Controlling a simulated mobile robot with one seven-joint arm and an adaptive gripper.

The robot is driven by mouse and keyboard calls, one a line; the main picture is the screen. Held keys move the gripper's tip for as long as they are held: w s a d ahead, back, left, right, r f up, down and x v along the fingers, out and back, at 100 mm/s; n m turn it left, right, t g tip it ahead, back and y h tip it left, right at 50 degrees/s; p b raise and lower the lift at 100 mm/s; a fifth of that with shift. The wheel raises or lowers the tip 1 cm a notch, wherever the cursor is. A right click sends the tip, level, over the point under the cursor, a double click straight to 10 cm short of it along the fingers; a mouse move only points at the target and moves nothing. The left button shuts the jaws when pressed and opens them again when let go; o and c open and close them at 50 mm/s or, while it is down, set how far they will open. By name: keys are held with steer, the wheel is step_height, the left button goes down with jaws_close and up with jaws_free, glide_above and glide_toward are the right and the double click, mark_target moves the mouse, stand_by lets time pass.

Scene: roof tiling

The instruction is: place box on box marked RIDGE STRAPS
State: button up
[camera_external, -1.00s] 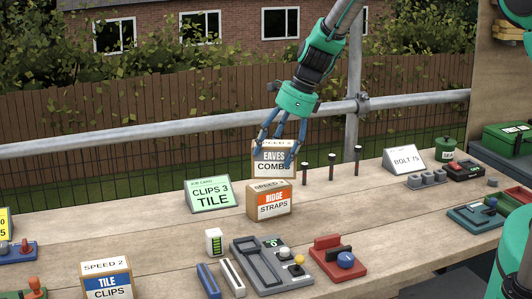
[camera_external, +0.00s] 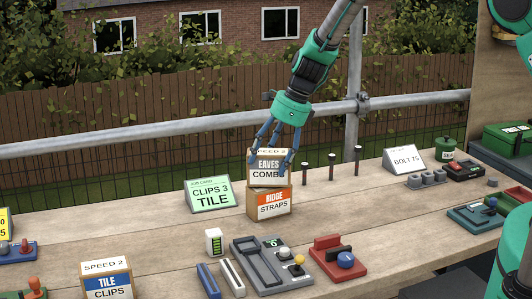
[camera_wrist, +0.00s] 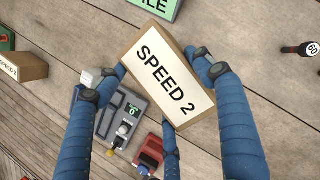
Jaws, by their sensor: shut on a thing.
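The box marked EAVES COMB (camera_external: 266,166) is held by my gripper (camera_external: 276,156), whose blue fingers close on its sides. In the wrist view the box's top (camera_wrist: 165,76) reads SPEED 2, between the fingers (camera_wrist: 170,85). The box marked RIDGE STRAPS (camera_external: 272,203) stands upright on the bench with an orange label. The held box is directly above it, and its lower edge overlaps the top of that box in the external view. I cannot tell whether the two touch. The RIDGE STRAPS box is hidden beneath the held box in the wrist view.
A green CLIPS 3 TILE card (camera_external: 211,194) stands just left. Black upright pins (camera_external: 332,167) stand to the right. A grey device (camera_external: 270,262) and a red device (camera_external: 338,259) lie in front. A TILE CLIPS box (camera_external: 106,280) stands front left.

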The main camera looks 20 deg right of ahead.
steer(key=shift+f, duration=0.15)
steer(key=shift+f, duration=0.15)
steer(key=o, duration=1.6)
steer(key=shift+c, duration=0.2)
steer(key=shift+v, duration=6.1)
